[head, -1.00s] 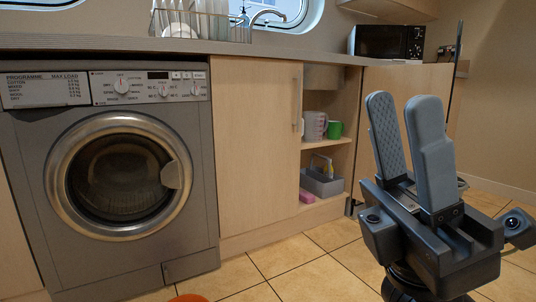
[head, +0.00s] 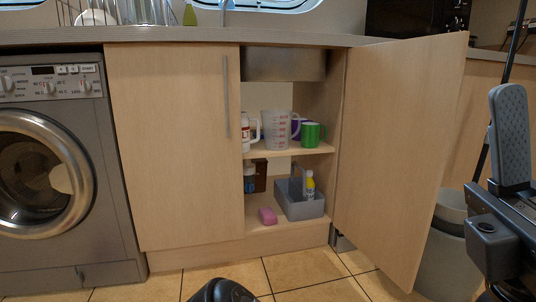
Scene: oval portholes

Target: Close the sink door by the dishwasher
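The sink cabinet's open wooden door (head: 395,150) stands swung outward on the right of the opening, its hinge side at the cabinet's right edge. The adjoining door (head: 175,150), with a vertical bar handle (head: 226,98), is shut. The metal sink basin (head: 284,65) shows at the top of the opening. A grey front-loading machine (head: 60,190) with a round glass door stands left of the shut door. My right gripper (head: 510,135) is at the right edge, right of the open door, with one grey finger visible and the rest cut off.
The shelves hold a measuring jug (head: 276,130), a green mug (head: 311,134), a grey caddy (head: 300,204) and a pink sponge (head: 267,216). A grey bin (head: 450,255) stands behind the open door. Tiled floor in front looks mostly clear.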

